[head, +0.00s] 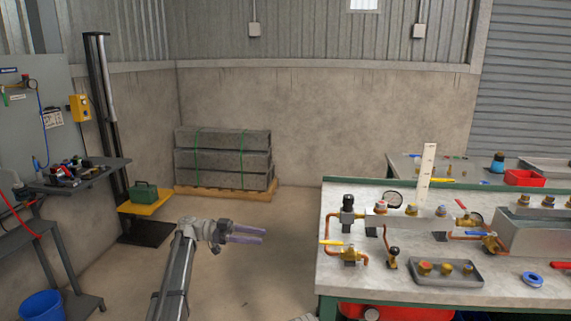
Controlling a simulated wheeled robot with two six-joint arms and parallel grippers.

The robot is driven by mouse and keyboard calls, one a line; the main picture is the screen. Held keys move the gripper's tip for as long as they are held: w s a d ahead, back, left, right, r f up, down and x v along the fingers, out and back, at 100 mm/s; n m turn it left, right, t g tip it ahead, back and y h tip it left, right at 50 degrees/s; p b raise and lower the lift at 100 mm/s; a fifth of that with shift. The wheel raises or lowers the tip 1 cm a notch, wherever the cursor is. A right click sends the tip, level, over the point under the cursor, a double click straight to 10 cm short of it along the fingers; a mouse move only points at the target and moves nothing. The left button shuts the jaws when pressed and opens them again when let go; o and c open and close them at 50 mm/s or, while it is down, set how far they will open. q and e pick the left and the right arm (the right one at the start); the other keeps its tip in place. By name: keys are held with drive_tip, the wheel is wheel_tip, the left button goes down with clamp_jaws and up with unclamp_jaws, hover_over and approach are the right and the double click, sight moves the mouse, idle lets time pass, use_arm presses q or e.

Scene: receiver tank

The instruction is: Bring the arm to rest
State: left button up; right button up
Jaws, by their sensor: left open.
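My left gripper (248,235) is in the lower middle of the head view. Its two purple-grey fingers point right and are apart, with nothing between them. It is over open floor, left of the workbench (330,268) and apart from it. My left arm (176,275) comes up from the bottom edge to it. My right gripper is not in view.
The workbench carries valves, copper pipes and a grey tray (445,270). A cart shelf (105,170) with tools stands at left, and a blue bucket (42,305) at lower left. Stone slabs (222,160) lie on a pallet at the back. Floor between is clear.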

use_arm(q)
drive_tip(key=s+d+f+n+y, duration=0.4)
drive_tip(key=s+d+f+y, duration=0.15)
drive_tip(key=s+f, duration=0.35)
drive_tip(key=s+d+f+n+y, duration=0.4)
drive_tip(key=s+d+f, duration=0.2)
drive_tip(key=s, duration=0.5)
drive_tip(key=s+a+f+n+t+y, duration=0.1)
drive_tip(key=s+a+f+n+y, duration=0.25)
drive_tip(key=s, duration=0.35)
drive_tip(key=s+a+f+n+t+y, duration=0.1)
drive_tip(key=s+a+f+n+y, duration=0.3)
drive_tip(key=s, duration=0.3)
wheel_tip(320, 180, up, 19)
drive_tip(key=y+p, duration=0.1)
drive_tip(key=p, duration=1.6)
drive_tip(key=shift+s+t+y+p, duration=0.15)
drive_tip(key=shift+t+y+p, duration=0.25)
